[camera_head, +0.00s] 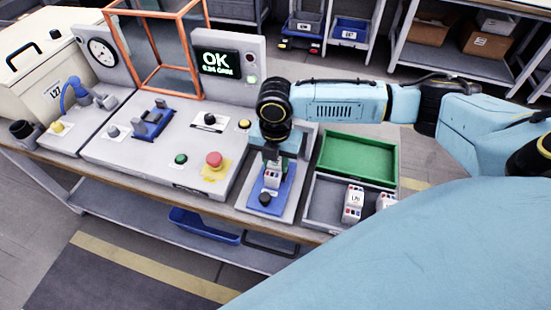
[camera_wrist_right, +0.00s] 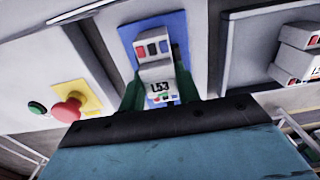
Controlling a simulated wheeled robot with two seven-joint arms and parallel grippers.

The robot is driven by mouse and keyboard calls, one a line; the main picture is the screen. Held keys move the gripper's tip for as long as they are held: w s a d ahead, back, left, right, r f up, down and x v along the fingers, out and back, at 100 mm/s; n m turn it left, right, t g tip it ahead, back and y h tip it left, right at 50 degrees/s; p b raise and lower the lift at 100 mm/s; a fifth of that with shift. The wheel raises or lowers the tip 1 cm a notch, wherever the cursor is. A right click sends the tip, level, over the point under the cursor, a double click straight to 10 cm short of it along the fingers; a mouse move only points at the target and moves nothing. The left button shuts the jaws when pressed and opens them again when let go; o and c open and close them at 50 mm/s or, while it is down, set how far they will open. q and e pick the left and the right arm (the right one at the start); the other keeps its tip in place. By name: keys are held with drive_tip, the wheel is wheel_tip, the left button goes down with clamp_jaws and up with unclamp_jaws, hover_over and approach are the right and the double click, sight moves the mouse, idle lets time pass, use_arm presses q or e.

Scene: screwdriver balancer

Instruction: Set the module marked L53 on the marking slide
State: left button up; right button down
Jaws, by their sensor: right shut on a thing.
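My right gripper (camera_head: 273,160) is shut on a white module (camera_head: 272,179) with red and blue patches. In the right wrist view the green fingers of the gripper (camera_wrist_right: 160,95) stand on both sides of the module (camera_wrist_right: 155,72), and its label seems to read L53. The module is over the blue plate of the slide (camera_head: 285,197), behind a black knob (camera_head: 264,199). The blue plate (camera_wrist_right: 127,35) also lies behind the module in the wrist view. I cannot tell whether the module touches the plate. My left gripper is not in view.
Right of the slide, a grey tray (camera_head: 322,200) holds white modules (camera_head: 353,203); a green tray (camera_head: 357,158) is behind it. To the left, a grey machine has a red button (camera_head: 214,159), a blue cradle (camera_head: 153,122), an orange frame (camera_head: 134,65) and a screen (camera_head: 216,63) reading OK.

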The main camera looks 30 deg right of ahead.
drive_tip(key=shift+w+r, duration=0.15)
drive_tip(key=shift+r, duration=0.05)
drive_tip(key=c, duration=1.2)
unclamp_jaws()
drive_tip(key=shift+o, duration=1.4)
drive_tip(key=shift+f, duration=0.1)
wheel_tip(320, 180, up, 13)
drive_tip(key=p, duration=0.2)
drive_tip(key=shift+r, duration=0.2)
